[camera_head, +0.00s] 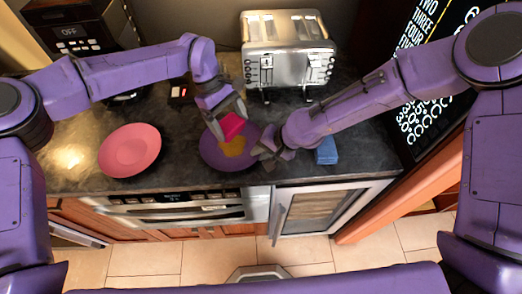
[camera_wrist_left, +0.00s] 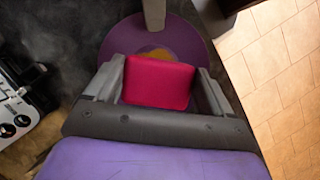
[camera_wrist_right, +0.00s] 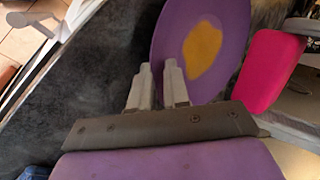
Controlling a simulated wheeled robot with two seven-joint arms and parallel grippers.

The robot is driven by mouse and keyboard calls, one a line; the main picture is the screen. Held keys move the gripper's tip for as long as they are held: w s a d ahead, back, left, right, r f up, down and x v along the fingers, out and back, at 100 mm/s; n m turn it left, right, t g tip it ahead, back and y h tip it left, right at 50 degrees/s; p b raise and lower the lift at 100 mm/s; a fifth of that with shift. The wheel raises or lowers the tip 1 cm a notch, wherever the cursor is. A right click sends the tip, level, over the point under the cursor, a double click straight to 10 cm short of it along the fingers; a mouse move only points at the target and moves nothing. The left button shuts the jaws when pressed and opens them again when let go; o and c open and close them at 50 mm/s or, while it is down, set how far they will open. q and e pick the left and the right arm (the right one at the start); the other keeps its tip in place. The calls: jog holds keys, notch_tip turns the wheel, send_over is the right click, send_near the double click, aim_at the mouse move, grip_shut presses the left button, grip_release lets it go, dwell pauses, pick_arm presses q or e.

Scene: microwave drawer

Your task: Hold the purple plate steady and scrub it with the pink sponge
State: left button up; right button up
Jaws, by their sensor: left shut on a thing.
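The purple plate (camera_head: 212,157) is at the counter's front edge, with a yellow-orange stain (camera_head: 233,147) on it; both the plate (camera_wrist_right: 225,85) and stain (camera_wrist_right: 202,47) show in the right wrist view. My left gripper (camera_head: 229,122) is shut on the pink sponge (camera_head: 232,126), which fills the jaws in the left wrist view (camera_wrist_left: 157,82). The sponge is over the plate's far part; the right wrist view shows a gap between sponge (camera_wrist_right: 272,70) and plate. My right gripper (camera_head: 266,151) is at the plate's right rim, its fingers (camera_wrist_right: 160,85) close together, apparently pinching the rim.
A pink-red plate (camera_head: 130,150) lies at left on the dark counter (camera_head: 75,187). A toaster (camera_head: 288,50) stands behind, and a blue block (camera_head: 326,151) lies right of my right gripper. Oven and glass-door fronts are below the counter edge.

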pick_arm(q)
jog(key=shift+f, duration=0.1)
dwell(0.4)
send_over(234, 145)
jog(key=shift+s+f, duration=0.1)
jog(key=shift+f, duration=2.7)
jog(key=shift+f, duration=0.65)
